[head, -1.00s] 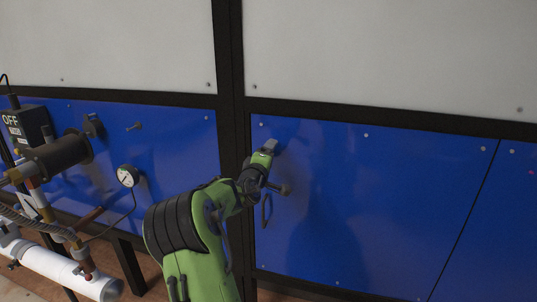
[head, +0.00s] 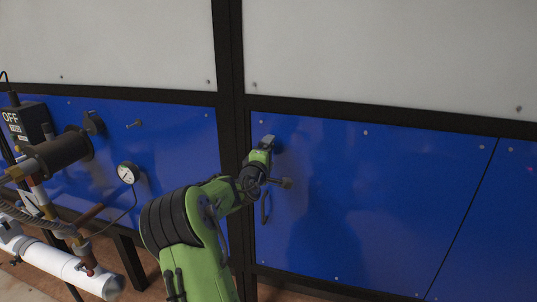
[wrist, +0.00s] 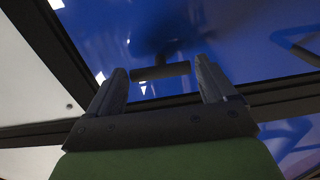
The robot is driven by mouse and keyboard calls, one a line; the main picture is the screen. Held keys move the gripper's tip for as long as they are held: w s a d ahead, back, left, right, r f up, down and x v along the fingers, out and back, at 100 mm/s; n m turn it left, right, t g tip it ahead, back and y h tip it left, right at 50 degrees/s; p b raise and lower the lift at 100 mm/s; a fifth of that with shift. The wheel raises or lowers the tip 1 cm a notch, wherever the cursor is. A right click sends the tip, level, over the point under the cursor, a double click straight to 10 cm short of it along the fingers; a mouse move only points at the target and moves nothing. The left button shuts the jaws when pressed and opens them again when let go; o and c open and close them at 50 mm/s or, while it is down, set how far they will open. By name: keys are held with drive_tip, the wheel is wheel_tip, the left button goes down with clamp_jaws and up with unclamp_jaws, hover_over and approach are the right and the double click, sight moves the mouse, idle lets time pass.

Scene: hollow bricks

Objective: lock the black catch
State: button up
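My gripper (head: 267,142) is at the upper left corner of the right blue panel (head: 370,210). In the wrist view its two fingers (wrist: 160,72) are apart, with a dark bar-shaped catch (wrist: 160,71) showing between the fingertips. A gap shows between the bar and each finger, and I cannot tell how far the bar lies beyond the tips. In the head view the gripper mostly hides this catch; a dark part (head: 278,147) shows just right of the fingers. A similar dark catch (head: 93,122) is on the left blue panel.
A black frame post (head: 230,130) stands to the left. A round gauge (head: 128,173), pipework and a black OFF box (head: 30,122) are at the left.

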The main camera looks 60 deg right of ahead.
drive_tip(key=shift+o, duration=1.1)
drive_tip(key=shift+a, duration=0.1)
drive_tip(key=s+a+b, duration=0.2)
drive_tip(key=a, duration=1.3)
drive_tip(key=shift+s+a, duration=0.15)
drive_tip(key=shift+s, duration=0.1)
